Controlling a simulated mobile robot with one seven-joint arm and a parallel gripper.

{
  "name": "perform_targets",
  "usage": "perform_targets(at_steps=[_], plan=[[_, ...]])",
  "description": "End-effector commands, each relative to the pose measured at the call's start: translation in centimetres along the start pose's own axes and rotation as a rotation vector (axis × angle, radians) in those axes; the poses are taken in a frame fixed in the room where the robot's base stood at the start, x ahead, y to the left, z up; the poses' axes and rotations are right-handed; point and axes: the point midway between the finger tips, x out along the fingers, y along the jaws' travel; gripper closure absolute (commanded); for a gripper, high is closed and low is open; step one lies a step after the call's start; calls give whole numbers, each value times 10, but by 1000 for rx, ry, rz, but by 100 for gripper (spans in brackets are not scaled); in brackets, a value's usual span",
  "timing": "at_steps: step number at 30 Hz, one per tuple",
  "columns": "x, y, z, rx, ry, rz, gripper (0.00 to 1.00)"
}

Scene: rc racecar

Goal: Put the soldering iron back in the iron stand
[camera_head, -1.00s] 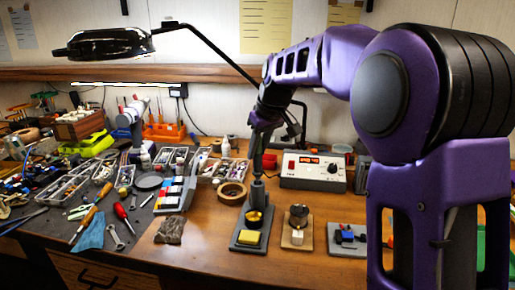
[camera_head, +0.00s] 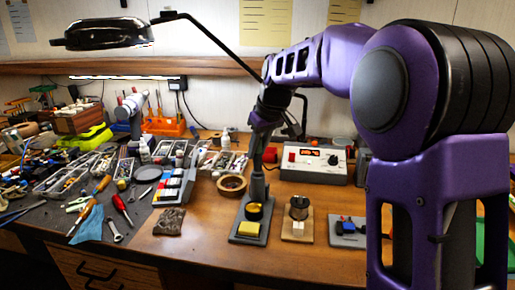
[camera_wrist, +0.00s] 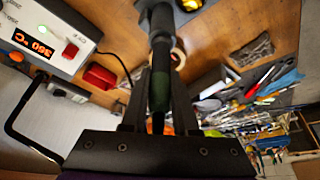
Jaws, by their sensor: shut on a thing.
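My gripper (camera_head: 262,140) points down over the iron stand in the head view. It is shut on the soldering iron, whose dark green and black handle (camera_wrist: 160,85) shows between the fingers in the wrist view. The iron stand (camera_head: 245,238) is a grey base with a yellow sponge, a round dark cup and an upright grey holder (camera_head: 258,187). The iron lines up with this holder, directly below my gripper. The iron's tip is hidden, so I cannot tell how deep it sits in the holder.
The white soldering station (camera_head: 315,163) with a red display is close right of my gripper. A tape roll (camera_head: 231,186) lies to the left. A small wooden stand (camera_head: 297,228) and a grey block with blue parts (camera_head: 347,232) are to the right.

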Motion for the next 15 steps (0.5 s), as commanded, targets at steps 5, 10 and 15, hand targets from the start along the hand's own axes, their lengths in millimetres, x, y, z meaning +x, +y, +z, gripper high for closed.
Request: perform_targets(at_steps=[5,10,15], plan=[[0,0,0,0,0,0,65],[0,0,0,0,1,0,37],[0,0,0,0,0,0,37]])
